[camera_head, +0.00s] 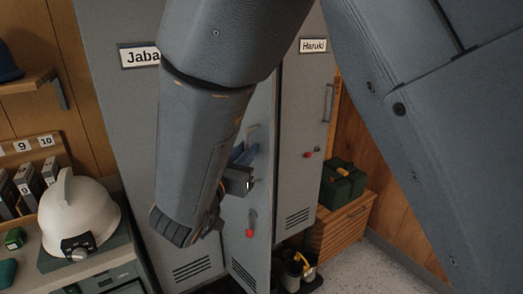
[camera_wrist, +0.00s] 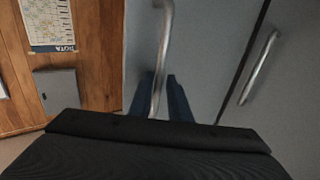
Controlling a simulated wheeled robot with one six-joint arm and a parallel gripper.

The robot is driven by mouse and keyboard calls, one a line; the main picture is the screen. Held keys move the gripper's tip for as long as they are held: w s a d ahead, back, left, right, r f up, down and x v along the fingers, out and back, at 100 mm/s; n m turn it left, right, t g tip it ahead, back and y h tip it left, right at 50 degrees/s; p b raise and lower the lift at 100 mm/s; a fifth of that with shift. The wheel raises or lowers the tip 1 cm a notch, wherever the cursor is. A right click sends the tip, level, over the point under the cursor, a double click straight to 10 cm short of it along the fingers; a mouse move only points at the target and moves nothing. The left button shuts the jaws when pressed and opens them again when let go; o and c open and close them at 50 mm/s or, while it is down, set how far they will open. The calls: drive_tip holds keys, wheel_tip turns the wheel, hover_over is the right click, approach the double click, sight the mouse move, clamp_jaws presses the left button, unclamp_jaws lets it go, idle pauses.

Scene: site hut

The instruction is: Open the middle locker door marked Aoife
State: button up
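The middle locker door (camera_head: 262,205) is grey and stands ajar, swung out from the row with its free edge on the right. My arm hides its name plate. In the wrist view the door (camera_wrist: 205,60) fills the middle, and its bar handle (camera_wrist: 164,40) runs down between my two blue fingers. My gripper (camera_wrist: 160,85) is closed around this handle, one finger on each side. In the head view my gripper (camera_head: 245,153) shows partly behind my wrist, at the door's front.
The left locker (camera_head: 120,100), plate starting "Jaba", and the Haruki locker (camera_head: 308,150) are shut. A bench with a white helmet (camera_head: 80,215) stands left. A green box (camera_head: 342,183) sits on a wooden crate (camera_head: 340,228) at right. Boots (camera_head: 292,272) stand below the lockers.

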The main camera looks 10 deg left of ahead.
drive_tip(key=s+a+b, duration=0.1)
drive_tip(key=s+b, duration=0.1)
drive_tip(key=s, duration=0.5)
drive_tip(key=shift+s, duration=0.4)
drive_tip(key=shift+d, duration=0.1)
